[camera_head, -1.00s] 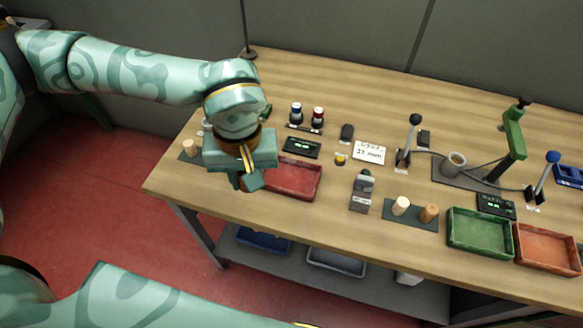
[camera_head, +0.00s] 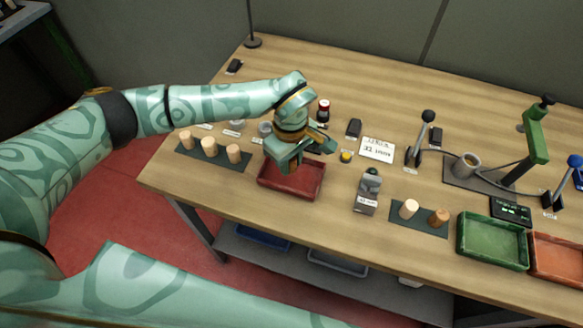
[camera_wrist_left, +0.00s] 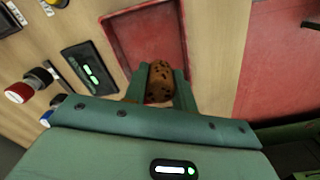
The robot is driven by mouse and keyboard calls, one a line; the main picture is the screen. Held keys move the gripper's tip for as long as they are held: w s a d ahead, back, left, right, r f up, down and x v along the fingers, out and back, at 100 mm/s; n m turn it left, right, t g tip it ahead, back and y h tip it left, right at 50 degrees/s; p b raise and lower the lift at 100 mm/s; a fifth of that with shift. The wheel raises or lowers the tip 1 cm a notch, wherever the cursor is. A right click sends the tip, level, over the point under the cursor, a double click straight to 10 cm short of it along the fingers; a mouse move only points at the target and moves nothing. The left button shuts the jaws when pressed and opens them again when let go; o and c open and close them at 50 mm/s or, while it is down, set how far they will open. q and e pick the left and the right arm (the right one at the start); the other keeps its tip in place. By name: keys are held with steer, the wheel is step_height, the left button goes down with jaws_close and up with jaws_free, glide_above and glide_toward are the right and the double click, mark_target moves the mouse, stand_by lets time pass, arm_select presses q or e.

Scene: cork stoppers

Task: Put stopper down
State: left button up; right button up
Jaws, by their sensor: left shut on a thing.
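My left gripper (camera_head: 288,168) hangs over the red tray (camera_head: 312,192), pointing down. In the left wrist view the gripper (camera_wrist_left: 158,90) is shut on a brown, dark-speckled cork stopper (camera_wrist_left: 160,75), held between its two fingers. The red tray also shows in the left wrist view (camera_wrist_left: 116,30), around and beyond the stopper. I cannot tell how high the stopper is above the tray floor. In the head view the hand hides the held stopper. My right gripper is not in view.
Several pale stoppers (camera_head: 209,147) stand on a dark mat at the left. A pale stopper (camera_head: 408,209) and a brown stopper (camera_head: 438,218) stand on another mat (camera_head: 420,228). A green tray (camera_head: 490,262) and an orange tray (camera_head: 556,278) lie to the right. A small grey device (camera_head: 369,188) stands right of the red tray.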

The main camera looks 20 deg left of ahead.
mark_target(291, 168)
arm_select(q)
steer(key=shift+w+f, duration=0.25)
steer(key=shift+f, duration=0.05)
steer(key=f, duration=0.2)
steer(key=f+b, duration=0.1)
steer(key=shift+w+a+f, duration=0.1)
steer(key=shift+w+f, duration=0.1)
steer(key=shift+f, duration=0.15)
steer(key=shift+r, duration=0.1)
steer(key=o, duration=1)
step_height(291, 168, up, 12)
steer(key=shift+r+p, duration=0.1)
steer(key=shift+p, duration=0.95)
